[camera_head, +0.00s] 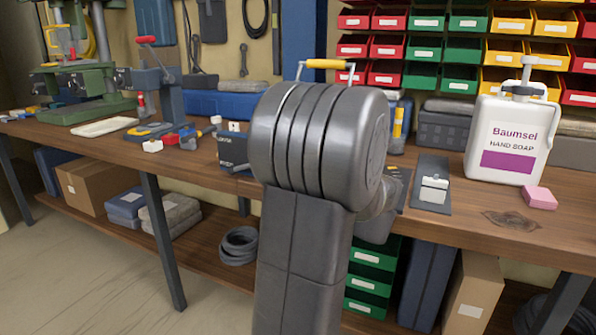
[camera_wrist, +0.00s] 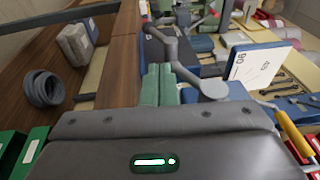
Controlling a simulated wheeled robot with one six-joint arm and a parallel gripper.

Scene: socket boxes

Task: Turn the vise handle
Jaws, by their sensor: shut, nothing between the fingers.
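In the wrist view, my gripper (camera_wrist: 165,125) fills the lower part as a broad dark grey body with a green-lit light. It appears shut and empty, though its fingertips are hard to make out. A grey lever with a rounded end (camera_wrist: 212,88), which looks like the vise handle, lies beyond the gripper and apart from it, beside a blue body that seems to be the vise. My gripper is hidden there.
A yellow handle (camera_head: 325,64) rises behind my arm. A soap bottle (camera_head: 512,135) and pink sponge (camera_head: 540,198) stand at right. Red-handled tools (camera_head: 187,138) lie left of the block. Floor is free in front at left.

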